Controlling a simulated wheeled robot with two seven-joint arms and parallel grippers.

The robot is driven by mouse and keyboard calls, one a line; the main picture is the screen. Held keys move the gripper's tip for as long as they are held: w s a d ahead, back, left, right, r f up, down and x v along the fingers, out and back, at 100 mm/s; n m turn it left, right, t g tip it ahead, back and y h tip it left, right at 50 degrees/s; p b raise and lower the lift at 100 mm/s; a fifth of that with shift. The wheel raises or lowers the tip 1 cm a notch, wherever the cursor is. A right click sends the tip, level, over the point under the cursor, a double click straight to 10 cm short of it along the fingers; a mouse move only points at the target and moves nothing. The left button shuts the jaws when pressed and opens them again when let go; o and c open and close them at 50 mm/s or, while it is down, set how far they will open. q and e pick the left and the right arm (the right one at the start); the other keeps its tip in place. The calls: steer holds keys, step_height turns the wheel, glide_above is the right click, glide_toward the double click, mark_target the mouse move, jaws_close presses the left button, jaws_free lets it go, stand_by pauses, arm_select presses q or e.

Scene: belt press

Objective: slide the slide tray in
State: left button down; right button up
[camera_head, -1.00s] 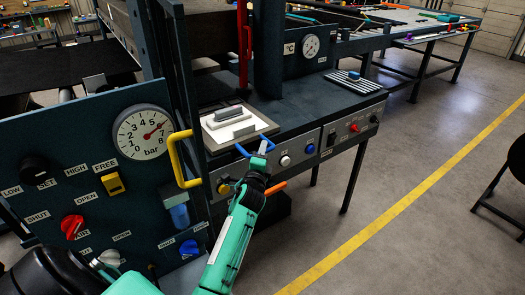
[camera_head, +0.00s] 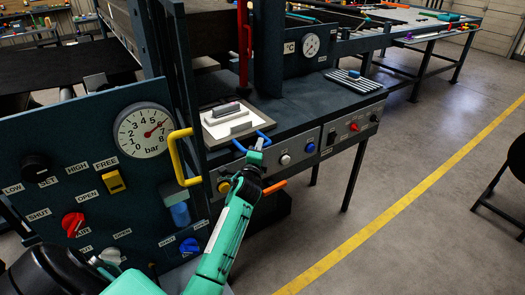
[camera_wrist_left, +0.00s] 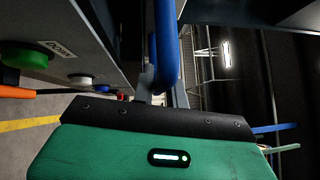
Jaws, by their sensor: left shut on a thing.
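The slide tray (camera_head: 215,140) is a flat grey tray at the front of the press bench, left of centre in the head view, with a white block and a grey piece on it. Its blue handle (camera_head: 238,146) sticks out at the front edge. My left gripper (camera_head: 257,145) is shut on the handle, at its right part. In the left wrist view the blue handle (camera_wrist_left: 167,45) rises from between the fingers, which are mostly hidden by the gripper body. My right gripper is not in view.
A yellow handle (camera_head: 177,158) and a post stand just left of the tray. A red upright bar (camera_head: 243,45) is behind it. Buttons and an orange lever (camera_head: 275,187) are on the front panel below.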

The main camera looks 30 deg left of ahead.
arm_select(q)
steer(key=shift+w+a, duration=0.25)
steer(key=shift+a, duration=0.3)
steer(key=shift+w+a, duration=0.2)
steer(key=shift+a, duration=0.3)
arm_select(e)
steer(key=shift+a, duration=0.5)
arm_select(q)
steer(key=c, duration=1.4)
jaws_free()
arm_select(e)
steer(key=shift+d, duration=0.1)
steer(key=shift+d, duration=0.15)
